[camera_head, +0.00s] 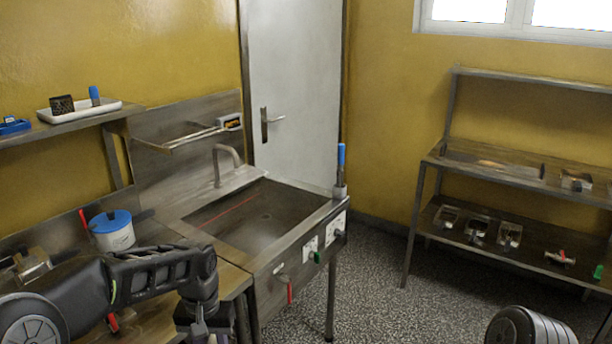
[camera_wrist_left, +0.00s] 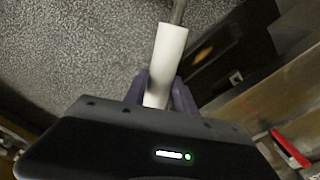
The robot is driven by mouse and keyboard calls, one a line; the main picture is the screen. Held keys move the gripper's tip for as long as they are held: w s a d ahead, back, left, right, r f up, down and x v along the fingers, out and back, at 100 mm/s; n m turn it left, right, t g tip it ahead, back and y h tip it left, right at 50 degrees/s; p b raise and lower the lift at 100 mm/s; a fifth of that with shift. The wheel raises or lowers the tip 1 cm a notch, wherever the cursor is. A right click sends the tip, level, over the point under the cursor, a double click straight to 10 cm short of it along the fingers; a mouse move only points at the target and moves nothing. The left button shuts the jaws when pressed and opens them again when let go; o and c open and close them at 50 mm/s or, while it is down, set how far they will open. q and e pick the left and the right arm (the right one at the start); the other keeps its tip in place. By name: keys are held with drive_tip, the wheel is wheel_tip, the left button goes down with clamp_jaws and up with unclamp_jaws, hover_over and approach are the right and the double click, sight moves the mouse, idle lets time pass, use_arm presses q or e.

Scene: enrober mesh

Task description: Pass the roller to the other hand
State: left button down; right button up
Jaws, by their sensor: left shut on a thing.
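The roller (camera_wrist_left: 170,52) shows in the left wrist view as a white cylinder with a grey metal rod at its far end. My left gripper (camera_wrist_left: 160,92) is shut on its near end, one purple-grey finger on each side. The roller points away from the gripper, with speckled floor behind it. In the head view my left arm comes in at the lower left and its wrist bends down at the bottom edge; the roller and fingertips do not show there. My right gripper is in neither view.
A steel sink (camera_head: 262,215) stands beyond my left arm. A white tub with a blue lid (camera_head: 112,230) and a red-handled tool stand on the bench at left. A shelf rack (camera_head: 490,170) with several metal parts stands at right. Open floor (camera_head: 385,290) lies between.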

use_arm(q)
drive_tip(key=shift+d, duration=0.1)
drive_tip(key=d+r+m, duration=0.2)
drive_tip(key=d+m, duration=0.2)
drive_tip(key=d, duration=0.4)
drive_tip(key=d+r+m, duration=0.3)
drive_tip(key=d+m, duration=0.1)
drive_tip(key=d, duration=0.5)
drive_tip(key=shift+s+r, duration=0.2)
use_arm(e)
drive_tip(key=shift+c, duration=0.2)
